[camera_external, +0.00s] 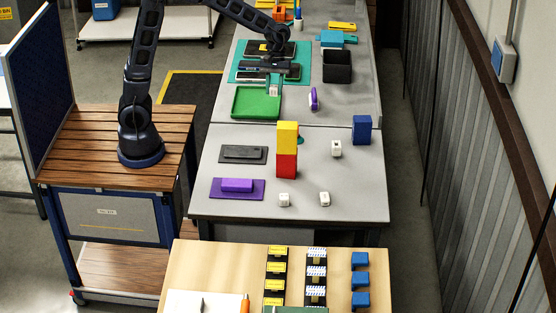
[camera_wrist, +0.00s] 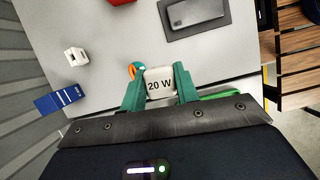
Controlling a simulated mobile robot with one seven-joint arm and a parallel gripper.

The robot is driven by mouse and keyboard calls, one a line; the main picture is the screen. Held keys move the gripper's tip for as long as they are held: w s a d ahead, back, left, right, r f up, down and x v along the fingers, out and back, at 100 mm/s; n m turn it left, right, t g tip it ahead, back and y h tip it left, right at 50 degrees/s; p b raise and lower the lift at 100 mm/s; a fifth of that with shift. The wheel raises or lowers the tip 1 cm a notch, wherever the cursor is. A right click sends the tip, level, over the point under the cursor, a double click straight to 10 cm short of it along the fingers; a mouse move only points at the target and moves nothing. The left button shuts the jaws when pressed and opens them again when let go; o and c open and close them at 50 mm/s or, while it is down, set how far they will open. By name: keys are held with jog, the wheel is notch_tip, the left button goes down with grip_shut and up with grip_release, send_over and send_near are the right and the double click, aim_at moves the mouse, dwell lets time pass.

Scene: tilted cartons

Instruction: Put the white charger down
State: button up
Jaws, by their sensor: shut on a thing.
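My gripper (camera_external: 273,87) is shut on a white charger marked "20 W" (camera_wrist: 160,84), seen between two green fingers in the wrist view. In the external view the gripper is over the back part of the green tray (camera_external: 256,115), and the held charger shows small and pale at its tip. I cannot tell its height above the tray. Other white chargers stand on the grey table: one at the right (camera_external: 336,149), and two near the front edge (camera_external: 284,200), (camera_external: 325,199). One loose charger shows in the wrist view (camera_wrist: 75,57).
A blue box (camera_external: 362,130), a dark bin (camera_external: 337,67), a purple object (camera_external: 314,99), a dark phone pad (camera_external: 243,154) and a purple pad (camera_external: 252,195) stand around. The table's front right is clear.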

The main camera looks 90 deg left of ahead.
jog(key=r, duration=0.5)
jog(key=shift+w+d, duration=0.1)
jog(key=shift+d, duration=0.3)
jog(key=w+d, duration=0.4)
jog(key=d, duration=1.4)
send_over(203, 286)
jog(key=a, duration=0.1)
jog(key=shift+n, duration=0.4)
jog(key=f, duration=3.3)
jog(key=shift+a, duration=0.2)
jog(key=o, duration=1)
jog(key=shift+f, duration=0.1)
